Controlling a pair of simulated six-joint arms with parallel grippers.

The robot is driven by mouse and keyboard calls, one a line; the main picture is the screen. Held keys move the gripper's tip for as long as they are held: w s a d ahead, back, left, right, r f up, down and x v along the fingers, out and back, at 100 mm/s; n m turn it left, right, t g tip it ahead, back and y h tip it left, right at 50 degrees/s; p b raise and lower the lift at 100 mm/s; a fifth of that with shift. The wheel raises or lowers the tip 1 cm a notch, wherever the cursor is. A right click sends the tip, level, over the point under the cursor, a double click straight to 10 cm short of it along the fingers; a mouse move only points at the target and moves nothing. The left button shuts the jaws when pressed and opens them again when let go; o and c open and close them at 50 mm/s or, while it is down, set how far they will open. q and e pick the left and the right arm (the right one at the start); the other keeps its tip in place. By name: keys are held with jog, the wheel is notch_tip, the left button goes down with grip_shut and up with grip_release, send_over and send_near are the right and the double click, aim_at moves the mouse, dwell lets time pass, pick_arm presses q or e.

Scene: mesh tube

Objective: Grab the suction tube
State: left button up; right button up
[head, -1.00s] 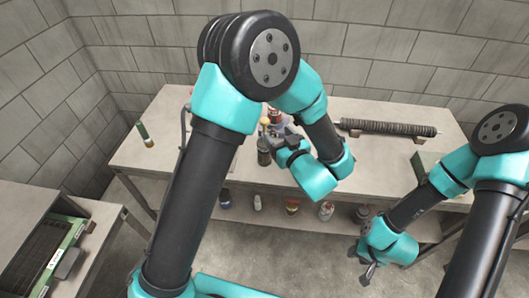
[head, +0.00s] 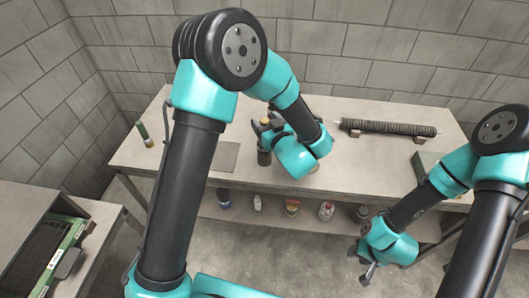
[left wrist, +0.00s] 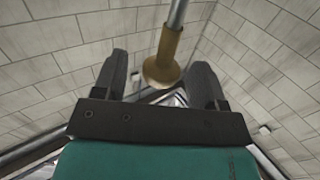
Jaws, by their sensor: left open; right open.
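In the left wrist view a tan flared piece (left wrist: 162,68) on a thin metal rod (left wrist: 177,14) shows between the two fingers of my left gripper (left wrist: 160,78); I cannot tell if they touch it. I cannot tell for sure which thing is the suction tube. A dark ribbed tube (head: 388,128) lies on supports at the back right. My right gripper (head: 367,272) is open and empty, low in front of the bench.
A green and cream cylinder (head: 145,134) stands at the bench's left end. Several small containers (head: 292,206) stand on the lower shelf. A green box (head: 428,166) is at the right. A side table (head: 100,215) holds a green-edged case (head: 62,245).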

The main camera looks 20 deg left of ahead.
pick_arm(q)
jog(key=shift+x, duration=1.3)
jog(key=shift+c, duration=0.4)
grip_shut()
